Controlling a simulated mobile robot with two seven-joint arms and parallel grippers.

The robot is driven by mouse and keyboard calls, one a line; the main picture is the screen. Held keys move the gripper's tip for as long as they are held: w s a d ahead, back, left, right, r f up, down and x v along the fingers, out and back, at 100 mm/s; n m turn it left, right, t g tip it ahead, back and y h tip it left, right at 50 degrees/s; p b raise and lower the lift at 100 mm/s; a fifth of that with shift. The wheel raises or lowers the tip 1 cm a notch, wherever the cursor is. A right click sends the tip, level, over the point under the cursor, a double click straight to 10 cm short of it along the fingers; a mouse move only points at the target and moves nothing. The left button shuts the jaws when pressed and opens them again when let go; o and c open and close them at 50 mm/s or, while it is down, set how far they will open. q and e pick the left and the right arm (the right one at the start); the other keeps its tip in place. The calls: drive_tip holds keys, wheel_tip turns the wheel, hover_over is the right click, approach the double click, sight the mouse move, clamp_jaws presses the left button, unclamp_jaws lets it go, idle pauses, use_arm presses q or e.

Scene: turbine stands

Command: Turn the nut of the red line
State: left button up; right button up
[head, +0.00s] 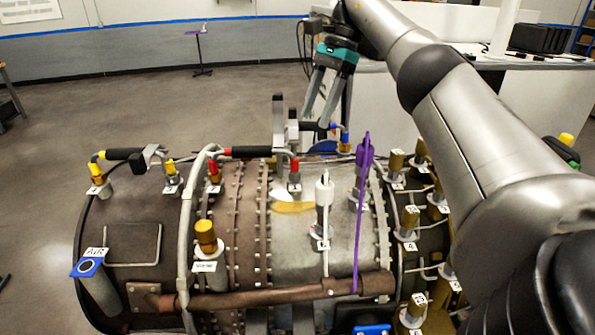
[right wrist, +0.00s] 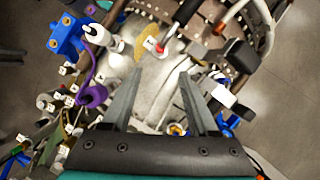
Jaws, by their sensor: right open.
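The red line is a dark tube (head: 250,152) lying across the top of the turbine casing, with bent metal ends. One red nut (head: 295,165) is at its right end and another red nut (head: 214,172) at its left end. In the right wrist view a red nut (right wrist: 160,48) shows just beyond the fingertips, beside a white tag. My right gripper (head: 319,120) points down behind and right of the right-end nut. Its fingers (right wrist: 161,75) are apart, with nothing held between them. My left gripper is out of the frames.
A yellow-nut line (head: 125,154) lies to the left, and a blue-nut fitting (head: 345,138) is close to my right fingers. A purple strap (head: 362,205) and a white-topped fitting (head: 324,195) stand to the right. Upright grey plates (head: 279,125) rise behind the red line.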

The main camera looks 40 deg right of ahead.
sight(298, 170)
drive_tip(key=b+x, duration=0.1)
drive_tip(key=x, duration=1.1)
drive_tip(key=shift+a, duration=0.1)
clamp_jaws()
